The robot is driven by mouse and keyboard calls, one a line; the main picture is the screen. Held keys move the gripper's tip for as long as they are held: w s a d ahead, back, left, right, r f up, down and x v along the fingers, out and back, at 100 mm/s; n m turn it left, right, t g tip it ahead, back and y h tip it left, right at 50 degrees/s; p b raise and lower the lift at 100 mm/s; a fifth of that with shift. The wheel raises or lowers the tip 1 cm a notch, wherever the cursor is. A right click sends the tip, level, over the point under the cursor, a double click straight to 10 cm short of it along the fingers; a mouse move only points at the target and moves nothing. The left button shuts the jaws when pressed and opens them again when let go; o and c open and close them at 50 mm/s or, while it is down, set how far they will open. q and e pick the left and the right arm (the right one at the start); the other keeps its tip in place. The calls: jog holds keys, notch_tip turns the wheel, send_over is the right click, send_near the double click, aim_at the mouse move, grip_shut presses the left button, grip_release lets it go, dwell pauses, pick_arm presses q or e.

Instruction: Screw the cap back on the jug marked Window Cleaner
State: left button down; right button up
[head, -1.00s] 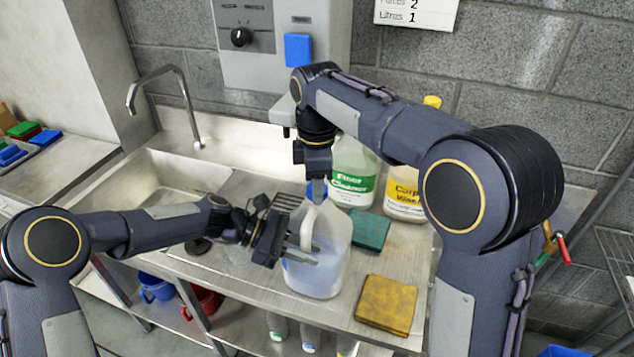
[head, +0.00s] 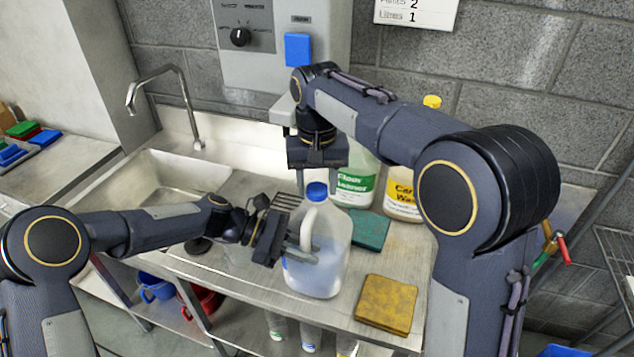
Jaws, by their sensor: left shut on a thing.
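A clear jug (head: 327,252) with pale blue liquid stands upright on the steel counter; no label shows on the side I see. Its blue cap (head: 317,191) sits on the neck, but I cannot tell how tight it is. My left gripper (head: 303,253) is shut on the jug from the left, its fingers across the lower body. My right gripper (head: 318,160) hangs just above the cap, apart from it. Its fingers are too hidden to show whether they are open.
A teal pad (head: 369,231) and a yellow pad (head: 387,305) lie on the counter. The sink (head: 175,178) is at left.

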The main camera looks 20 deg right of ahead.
jog(key=o, duration=0.3)
notch_tip(320, 180, up, 12)
jog(key=shift+s, duration=0.1)
dwell(0.5)
pick_arm(q)
jog(key=c, duration=1.2)
grip_release()
jog(key=shift+a, duration=0.1)
pick_arm(e)
jog(key=shift+f, duration=0.1)
